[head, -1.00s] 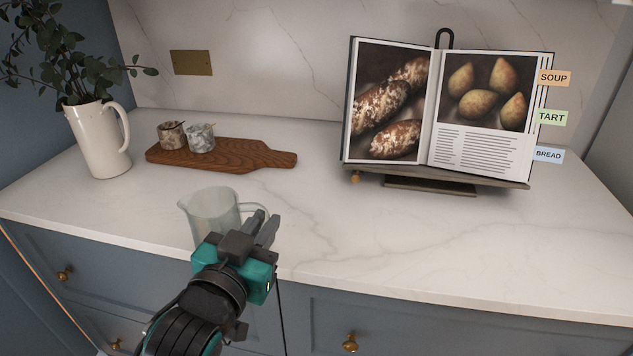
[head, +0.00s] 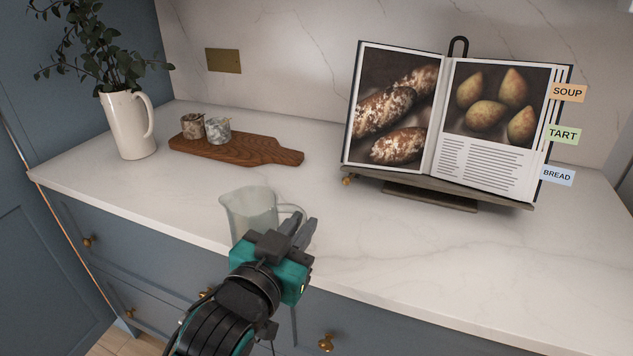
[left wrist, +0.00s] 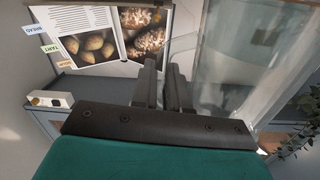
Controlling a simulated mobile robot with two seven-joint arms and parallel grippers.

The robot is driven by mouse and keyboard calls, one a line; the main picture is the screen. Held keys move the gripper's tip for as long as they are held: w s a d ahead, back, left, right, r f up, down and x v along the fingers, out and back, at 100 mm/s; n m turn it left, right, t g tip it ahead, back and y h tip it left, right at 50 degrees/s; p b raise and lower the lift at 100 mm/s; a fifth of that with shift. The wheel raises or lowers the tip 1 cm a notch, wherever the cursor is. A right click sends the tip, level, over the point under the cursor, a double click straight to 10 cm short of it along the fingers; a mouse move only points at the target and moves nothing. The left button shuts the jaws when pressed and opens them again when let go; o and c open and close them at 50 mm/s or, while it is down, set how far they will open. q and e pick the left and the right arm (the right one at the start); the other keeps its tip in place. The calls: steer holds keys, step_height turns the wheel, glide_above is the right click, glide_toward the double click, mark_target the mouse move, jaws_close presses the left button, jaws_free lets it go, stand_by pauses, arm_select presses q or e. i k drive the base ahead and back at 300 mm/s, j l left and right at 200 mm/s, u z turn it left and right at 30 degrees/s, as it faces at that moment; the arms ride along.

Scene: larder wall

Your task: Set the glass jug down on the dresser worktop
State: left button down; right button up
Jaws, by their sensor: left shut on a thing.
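The clear glass jug (head: 246,208) shows in the head view near the front edge of the pale marbled dresser worktop (head: 420,245). It looks upright, with its spout to the left and its handle to the right. My left gripper (head: 300,230) is shut on the jug at its handle side. The gripper hides the jug's lower part, so I cannot tell whether its base touches the worktop. In the left wrist view, the gripper fingers (left wrist: 164,88) are close together and the jug's glass wall (left wrist: 228,60) is to their right. My right gripper is not in view.
An open cookbook (head: 450,125) on a stand is at the back right. A wooden board (head: 255,150) with two small pots lies at the back left. A white pitcher (head: 127,125) of leafy stems stands further left. The worktop between the jug and the book is clear.

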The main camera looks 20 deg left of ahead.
mark_target(349, 247)
steer(key=l+u, duration=0.2)
steer(key=l, duration=1.1)
